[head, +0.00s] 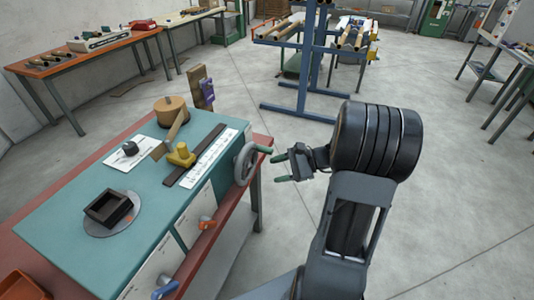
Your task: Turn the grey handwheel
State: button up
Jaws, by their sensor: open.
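The grey handwheel (244,164) is mounted on the right side of the teal-topped machine (75,232). A green handle (263,149) sticks out to the right from its upper rim. My gripper (279,168) is just right of the wheel and a little below the handle. Its two green-tipped fingers are apart and point left towards the wheel. Nothing shows between the fingers. A gap seems to show between fingertips and wheel, but I cannot tell the exact distance.
On the machine top are a square black frame (108,208), a yellow block (181,155) and a wooden cylinder (170,110). An orange knob (207,223) and a blue knob (165,289) are on the front. A blue rack (303,80) stands behind. Floor on the right is clear.

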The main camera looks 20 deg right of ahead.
aim_at(267, 150)
jog(key=w+d+f+m+t, duration=0.2)
jog(key=d+m+t, duration=0.45)
jog(key=d, duration=0.35)
jog(key=shift+t, duration=0.45)
jog(key=x, duration=1.3)
jog(key=shift+w+d+f+p, duration=0.15)
jog(key=shift+w+f+p, duration=0.05)
jog(key=shift+f+p, duration=0.2)
grip_shut()
